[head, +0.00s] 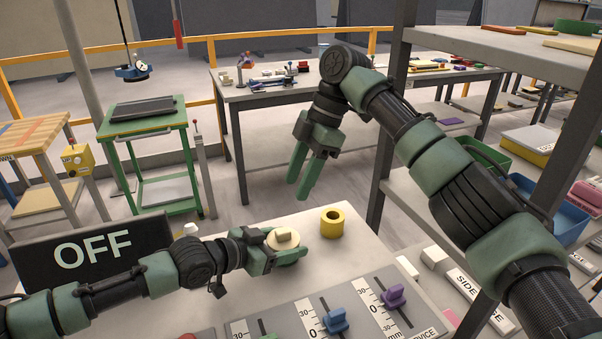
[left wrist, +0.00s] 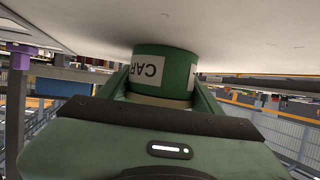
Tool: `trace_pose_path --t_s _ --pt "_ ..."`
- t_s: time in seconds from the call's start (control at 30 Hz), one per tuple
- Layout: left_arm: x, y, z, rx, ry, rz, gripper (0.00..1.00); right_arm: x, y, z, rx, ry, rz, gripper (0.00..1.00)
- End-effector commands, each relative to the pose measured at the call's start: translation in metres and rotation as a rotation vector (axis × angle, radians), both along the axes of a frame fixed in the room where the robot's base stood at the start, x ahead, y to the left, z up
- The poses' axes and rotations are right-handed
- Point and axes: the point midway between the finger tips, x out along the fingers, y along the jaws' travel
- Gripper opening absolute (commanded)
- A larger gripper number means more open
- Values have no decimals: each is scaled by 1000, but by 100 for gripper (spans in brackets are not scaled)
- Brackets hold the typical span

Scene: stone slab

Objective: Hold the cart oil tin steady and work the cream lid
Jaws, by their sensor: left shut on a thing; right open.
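The cart oil tin is a green cylinder standing on the pale slab top. In the left wrist view the picture is upside down, and the tin (left wrist: 170,70) shows a white label starting "CAR". Its cream lid (head: 284,240), with a small raised knob, is on top in the head view. My left gripper (head: 284,256) is shut around the tin, one finger on each side, and hides most of its body. My right gripper (head: 301,188) is open and empty, pointing down in the air beyond the slab's far edge, apart from the lid.
A yellow ring-shaped piece (head: 332,230) stands just right of the tin. In front is a grey slider panel with blue (head: 336,320) and purple (head: 393,296) knobs. A black OFF sign (head: 95,248) stands left. Shelving (head: 480,50) rises at the right.

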Motion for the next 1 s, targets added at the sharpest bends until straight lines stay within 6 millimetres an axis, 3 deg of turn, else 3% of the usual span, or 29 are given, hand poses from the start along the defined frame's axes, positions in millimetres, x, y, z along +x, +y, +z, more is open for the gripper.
trace_pose_path --t_s 0.17,0.7,1.0 --pt "1 0 2 -3 -3 0 0 -2 6 -15 0 0 -1 45" --pt "1 0 3 -3 -4 1 0 -13 40 -100 1 1 0 45" --pt "1 0 3 -3 -4 1 0 -15 46 -114 2 -1 -1 45"
